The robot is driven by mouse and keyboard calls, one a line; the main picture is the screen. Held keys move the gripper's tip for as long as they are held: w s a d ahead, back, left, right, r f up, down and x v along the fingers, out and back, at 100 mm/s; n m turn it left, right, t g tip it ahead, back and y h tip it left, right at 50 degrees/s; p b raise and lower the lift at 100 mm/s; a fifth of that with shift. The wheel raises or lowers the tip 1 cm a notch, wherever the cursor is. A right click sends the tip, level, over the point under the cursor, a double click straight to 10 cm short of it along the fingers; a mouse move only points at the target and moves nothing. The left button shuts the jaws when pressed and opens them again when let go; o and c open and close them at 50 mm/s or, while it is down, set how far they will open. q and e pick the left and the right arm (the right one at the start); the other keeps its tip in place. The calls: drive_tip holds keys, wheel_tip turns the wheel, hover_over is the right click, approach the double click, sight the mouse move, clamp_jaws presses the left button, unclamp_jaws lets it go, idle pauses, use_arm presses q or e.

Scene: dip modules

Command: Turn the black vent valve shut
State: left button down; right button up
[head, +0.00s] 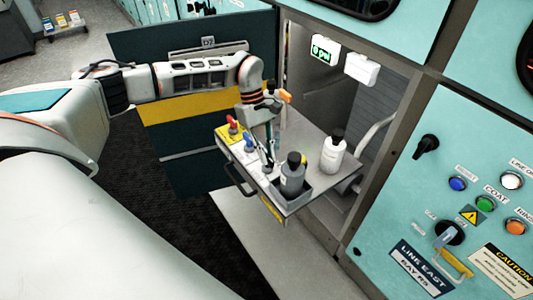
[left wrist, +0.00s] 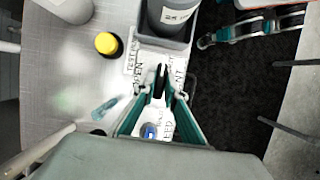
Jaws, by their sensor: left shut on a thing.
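My left gripper (head: 267,163) reaches down onto the front strip of the pulled-out shelf. In the left wrist view its teal fingers (left wrist: 159,88) are shut on the black vent valve (left wrist: 158,80), whose dark handle shows between the fingertips beside the "VENT" lettering. The fingers hide much of the valve, so its exact angle is hard to tell. The red valve (head: 233,124) is farther along the strip. My right gripper is not in view.
A grey bottle (head: 291,178) stands in a dark holder close to the gripper. A dark open door (head: 190,160) is behind my arm; a teal control panel (head: 460,150) is at right.

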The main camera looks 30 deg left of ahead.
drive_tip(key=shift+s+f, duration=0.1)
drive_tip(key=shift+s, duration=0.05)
use_arm(q)
drive_tip(key=c, duration=2.1)
unclamp_jaws()
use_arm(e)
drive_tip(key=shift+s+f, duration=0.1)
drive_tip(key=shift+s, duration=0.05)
use_arm(q)
drive_tip(key=shift+a+r, duration=0.1)
drive_tip(key=shift+r, duration=0.05)
drive_tip(key=v, duration=1.1)
drive_tip(key=shift+r, duration=0.35)
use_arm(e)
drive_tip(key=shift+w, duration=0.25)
